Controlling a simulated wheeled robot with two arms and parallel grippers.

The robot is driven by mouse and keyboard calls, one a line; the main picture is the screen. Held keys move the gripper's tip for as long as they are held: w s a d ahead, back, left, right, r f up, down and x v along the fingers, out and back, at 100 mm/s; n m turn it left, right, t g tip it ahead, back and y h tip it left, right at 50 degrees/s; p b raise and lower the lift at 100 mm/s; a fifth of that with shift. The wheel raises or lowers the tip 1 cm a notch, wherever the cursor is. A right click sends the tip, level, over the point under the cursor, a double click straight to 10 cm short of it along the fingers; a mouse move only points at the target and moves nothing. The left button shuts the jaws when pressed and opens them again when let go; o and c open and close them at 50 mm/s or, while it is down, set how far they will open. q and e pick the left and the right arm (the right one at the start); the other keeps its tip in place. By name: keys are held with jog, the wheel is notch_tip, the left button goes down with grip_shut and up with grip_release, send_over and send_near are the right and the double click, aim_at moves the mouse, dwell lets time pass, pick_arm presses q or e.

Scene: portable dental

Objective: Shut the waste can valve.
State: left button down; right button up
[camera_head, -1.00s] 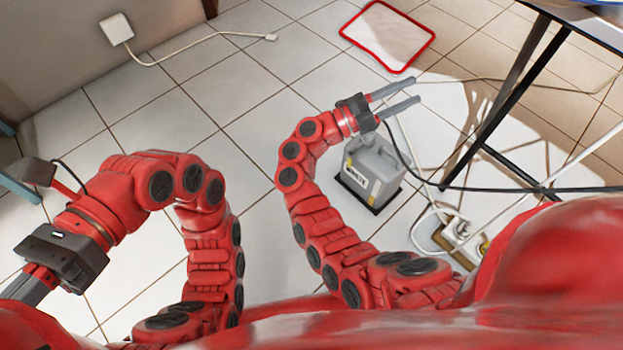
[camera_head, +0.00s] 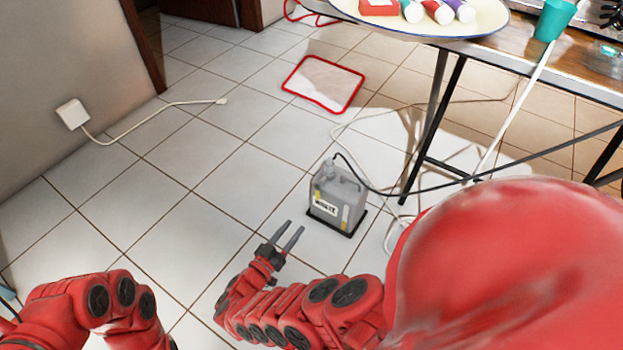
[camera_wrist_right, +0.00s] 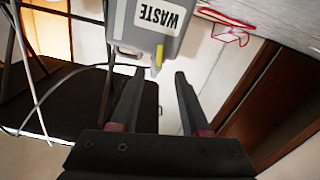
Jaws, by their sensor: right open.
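The grey waste can (camera_head: 337,197) stands upright on the tiled floor on a black base, with a white label and a yellow part on its front. In the right wrist view the can (camera_wrist_right: 143,39) reads "WASTE", and the yellow valve (camera_wrist_right: 158,55) sticks out near the label. My right gripper (camera_head: 294,226) is open and empty, left of and nearer than the can, apart from it. In the wrist view its fingertips (camera_wrist_right: 160,73) lie on either side of the valve in the picture, not visibly touching it. My left gripper is out of view.
A black hose (camera_head: 375,189) runs from the can's top to the right. A table (camera_head: 480,55) with dark legs stands at the right, bearing a tray (camera_head: 345,15). A red-edged mat (camera_head: 323,84) lies behind.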

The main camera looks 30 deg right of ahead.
send_near(317, 198)
jog(key=d, duration=0.2)
jog(key=x, duration=0.2)
jog(key=b+x, duration=0.1)
jog(key=x, duration=0.2)
jog(key=shift+w+d+f, duration=0.1)
jog(key=shift+w+d, duration=0.05)
jog(key=shift+w, duration=0.35)
jog(key=shift+w+d, duration=0.1)
jog(key=shift+d, duration=0.25)
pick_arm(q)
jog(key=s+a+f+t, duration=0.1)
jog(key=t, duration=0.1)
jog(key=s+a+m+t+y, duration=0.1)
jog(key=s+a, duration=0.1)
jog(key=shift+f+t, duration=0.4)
pick_arm(e)
jog(key=shift+c, duration=0.2)
grip_shut()
